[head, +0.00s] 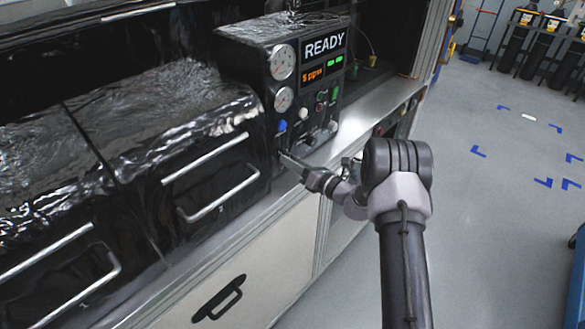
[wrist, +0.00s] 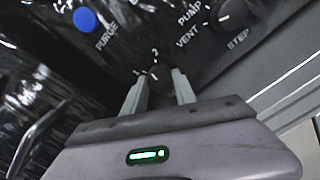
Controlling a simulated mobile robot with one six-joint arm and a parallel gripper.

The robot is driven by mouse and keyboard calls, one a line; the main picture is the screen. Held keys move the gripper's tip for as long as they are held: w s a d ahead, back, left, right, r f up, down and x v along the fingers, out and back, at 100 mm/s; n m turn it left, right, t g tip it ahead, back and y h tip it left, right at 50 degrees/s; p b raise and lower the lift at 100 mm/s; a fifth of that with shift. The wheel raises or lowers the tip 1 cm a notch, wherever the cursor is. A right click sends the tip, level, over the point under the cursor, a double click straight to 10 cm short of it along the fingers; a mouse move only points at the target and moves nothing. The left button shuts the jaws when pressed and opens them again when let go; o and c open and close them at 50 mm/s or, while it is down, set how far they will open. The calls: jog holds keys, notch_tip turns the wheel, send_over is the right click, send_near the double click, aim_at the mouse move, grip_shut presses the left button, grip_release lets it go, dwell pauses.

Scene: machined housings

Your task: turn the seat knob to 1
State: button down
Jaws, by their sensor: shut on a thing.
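The black seat knob (wrist: 156,73) shows in the wrist view between my fingertips, with a "2" printed just above it and another small mark to its upper left. The knob's own name label is not visible, and I cannot tell clearly where its pointer stands. My gripper (wrist: 158,86) is shut on this knob, one finger on each side. In the head view my gripper (head: 283,154) reaches the lower left of the black instrument panel (head: 264,104), and its fingertips hide the knob there.
A blue PURGE button (wrist: 85,20) lies to the upper left of the knob. A black PUMP/VENT/STEP knob (wrist: 232,12) lies to the upper right. The panel has gauges (head: 282,62) and a READY display (head: 323,46). Black drawers with metal handles (head: 222,192) stand left of it.

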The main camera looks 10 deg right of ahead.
jog(key=n+b, duration=0.3)
jog(key=n, duration=0.1)
jog(key=shift+f+b, duration=0.25)
jog(key=shift+b, duration=0.05)
jog(key=shift+n+b, duration=0.9)
jog(key=shift+n, duration=0.1)
jog(key=shift+r+n, duration=0.15)
jog(key=shift+n, duration=0.15)
jog(key=c, duration=1)
grip_release()
jog(key=p+v, duration=0.1)
jog(key=v, duration=1.6)
jog(key=shift+s+d, duration=0.15)
jog(key=shift+r, duration=0.1)
